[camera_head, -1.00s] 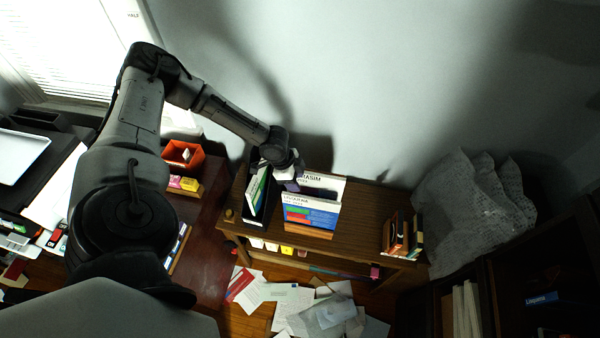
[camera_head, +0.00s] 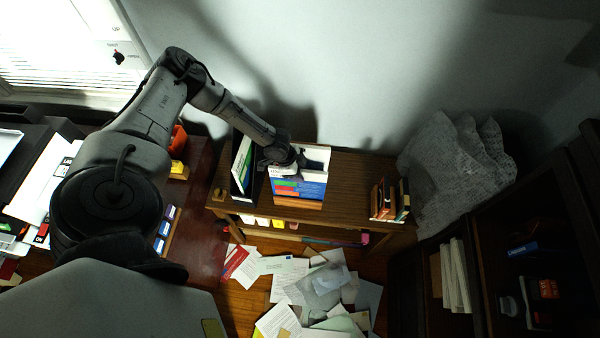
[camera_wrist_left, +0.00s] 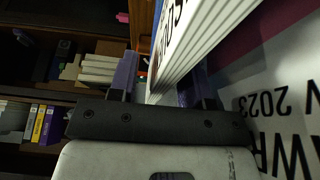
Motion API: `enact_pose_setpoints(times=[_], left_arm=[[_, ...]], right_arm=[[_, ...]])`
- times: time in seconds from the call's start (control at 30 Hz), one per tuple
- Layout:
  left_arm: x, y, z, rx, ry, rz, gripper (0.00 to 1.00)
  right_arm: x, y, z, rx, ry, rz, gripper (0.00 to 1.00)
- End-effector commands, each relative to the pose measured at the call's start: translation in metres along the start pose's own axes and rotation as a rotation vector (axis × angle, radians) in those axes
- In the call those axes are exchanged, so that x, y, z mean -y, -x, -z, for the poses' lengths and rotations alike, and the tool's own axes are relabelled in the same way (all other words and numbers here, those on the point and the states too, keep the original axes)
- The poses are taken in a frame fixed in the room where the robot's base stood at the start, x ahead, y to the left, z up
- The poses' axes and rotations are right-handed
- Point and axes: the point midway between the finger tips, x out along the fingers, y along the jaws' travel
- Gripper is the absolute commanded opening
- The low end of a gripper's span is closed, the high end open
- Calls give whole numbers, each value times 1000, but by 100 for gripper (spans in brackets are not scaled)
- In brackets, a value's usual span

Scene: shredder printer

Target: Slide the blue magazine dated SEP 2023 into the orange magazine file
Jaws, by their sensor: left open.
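A blue and white magazine (camera_head: 298,187) stands upright on the wooden cabinet, its date too small to read. An orange strip (camera_head: 299,203) below its cover looks like the front of the orange magazine file; the rest is hidden. A white magazine (camera_head: 318,158) stands behind the blue one. My left gripper (camera_head: 287,158) is above and just behind the blue magazine. In the left wrist view my gripper (camera_wrist_left: 165,88) is open, with white page edges (camera_wrist_left: 178,45) between its purple fingers. I cannot tell which magazine these belong to. My right gripper is not seen.
A black file (camera_head: 238,187) with a green and white magazine stands close left of my gripper. Books (camera_head: 388,200) stand at the cabinet's right end. Cabinet top (camera_head: 345,190) is clear between. A wall rises behind. Papers (camera_head: 300,285) litter the floor.

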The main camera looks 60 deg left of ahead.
Motion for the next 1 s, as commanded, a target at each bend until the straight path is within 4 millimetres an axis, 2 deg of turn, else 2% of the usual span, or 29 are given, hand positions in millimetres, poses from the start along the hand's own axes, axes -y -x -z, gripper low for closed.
enact_pose_setpoints(times=[0.2, 0.57, 1.0], left_arm=[[0, -12, 0, 1, 0, 1, 45], [0, -14, 0, 1, 0, 1, 45], [0, -14, 0, 1, 0, 1, 3]], right_arm=[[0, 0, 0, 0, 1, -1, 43], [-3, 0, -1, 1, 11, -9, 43], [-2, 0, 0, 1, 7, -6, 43]])
